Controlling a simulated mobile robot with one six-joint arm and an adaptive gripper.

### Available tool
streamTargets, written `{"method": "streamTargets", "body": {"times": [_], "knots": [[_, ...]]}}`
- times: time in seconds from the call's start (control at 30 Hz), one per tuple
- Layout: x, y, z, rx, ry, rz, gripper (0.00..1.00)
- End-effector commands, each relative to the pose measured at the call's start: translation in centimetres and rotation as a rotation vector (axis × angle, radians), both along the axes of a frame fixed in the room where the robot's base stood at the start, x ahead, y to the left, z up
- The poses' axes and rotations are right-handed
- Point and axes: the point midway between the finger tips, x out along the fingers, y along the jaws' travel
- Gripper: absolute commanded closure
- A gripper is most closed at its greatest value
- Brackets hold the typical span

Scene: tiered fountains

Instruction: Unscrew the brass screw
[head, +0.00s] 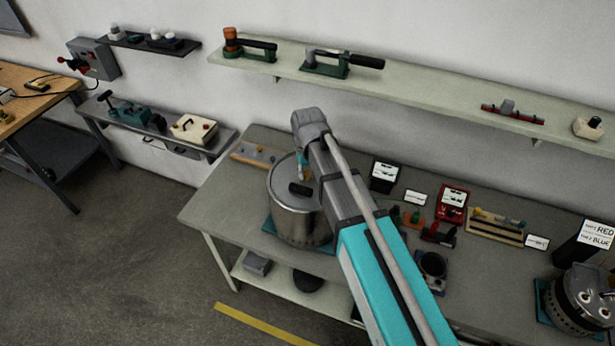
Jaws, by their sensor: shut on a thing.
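My gripper (303,172) shows only in small part under the end of my grey and turquoise arm, over the lid of the large steel pot as I see it. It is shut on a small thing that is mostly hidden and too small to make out. I cannot tell whether that is the brass screw. A board (250,154) with small fittings lies on the bench behind the pot, to its left. A tiny brass-coloured spot (272,160) shows on it, but I cannot tell what it is.
The steel pot (296,218) with a dark handle stands on a blue mat near the bench's left end. Meters, a red box (452,203), a wooden rack (495,227) and a round metal device (580,300) stand to the right. A long shelf (430,87) runs above.

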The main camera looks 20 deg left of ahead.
Motion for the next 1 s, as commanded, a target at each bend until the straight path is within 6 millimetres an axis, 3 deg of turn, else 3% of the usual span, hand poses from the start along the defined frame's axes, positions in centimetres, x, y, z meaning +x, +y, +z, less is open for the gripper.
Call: {"method": "streamTargets", "body": {"times": [0.6,1.0], "knots": [[-0.01,-0.03,0.01,-0.001,0.001,0.401,1.00],[-0.02,-0.04,0.01,-0.001,0.001,0.423,1.00]]}}
